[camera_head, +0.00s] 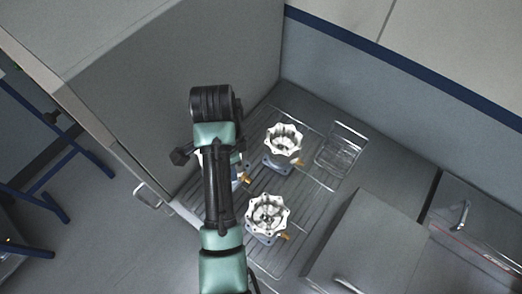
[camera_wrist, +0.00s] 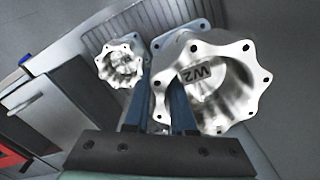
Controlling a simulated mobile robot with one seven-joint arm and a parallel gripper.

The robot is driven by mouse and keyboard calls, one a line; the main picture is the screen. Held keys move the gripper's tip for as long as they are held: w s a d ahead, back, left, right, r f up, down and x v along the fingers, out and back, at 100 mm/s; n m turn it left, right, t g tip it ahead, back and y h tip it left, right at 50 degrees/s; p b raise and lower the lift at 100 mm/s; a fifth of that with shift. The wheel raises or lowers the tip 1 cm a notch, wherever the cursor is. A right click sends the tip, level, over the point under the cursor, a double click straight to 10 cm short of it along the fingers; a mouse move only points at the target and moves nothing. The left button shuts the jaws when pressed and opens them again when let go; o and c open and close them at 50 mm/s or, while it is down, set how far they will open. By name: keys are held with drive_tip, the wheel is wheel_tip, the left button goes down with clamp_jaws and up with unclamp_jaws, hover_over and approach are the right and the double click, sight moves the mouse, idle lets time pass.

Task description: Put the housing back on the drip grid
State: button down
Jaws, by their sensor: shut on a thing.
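My gripper (camera_wrist: 160,88) is shut on a pale metal housing (camera_wrist: 238,75) with a scalloped rim. "W2" shows inside its open bore, and the blue-grey fingers close on the wall at its left side. In the head view this housing (camera_head: 237,170) is mostly hidden behind my arm, and my fingertips are hidden too. I cannot tell whether the held housing touches the grid.
Two other housings stand on the grid, one toward the back (camera_head: 283,138) and one nearer (camera_head: 267,215). One housing (camera_wrist: 120,66) shows left of my fingers. A wire basket (camera_head: 342,150) stands at right. A grey box (camera_head: 365,245) is at front right; a tall grey panel (camera_head: 180,60) borders the left.

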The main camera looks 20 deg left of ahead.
wheel_tip(320, 180, down, 11)
drive_tip(key=b, duration=0.9)
drive_tip(key=shift+s+r, duration=0.15)
drive_tip(key=shift+r, duration=0.05)
drive_tip(key=shift+f+p, duration=0.4)
wheel_tip(320, 180, down, 6)
drive_tip(key=p, duration=0.1)
drive_tip(key=shift+f, duration=0.2)
drive_tip(key=shift+f, duration=0.15)
drive_tip(key=c, duration=0.8)
unclamp_jaws()
drive_tip(key=shift+o, duration=0.2)
wheel_tip(320, 180, up, 12)
drive_tip(key=shift+f, duration=0.25)
drive_tip(key=shift+r+p, duration=0.4)
drive_tip(key=shift+p, duration=0.25)
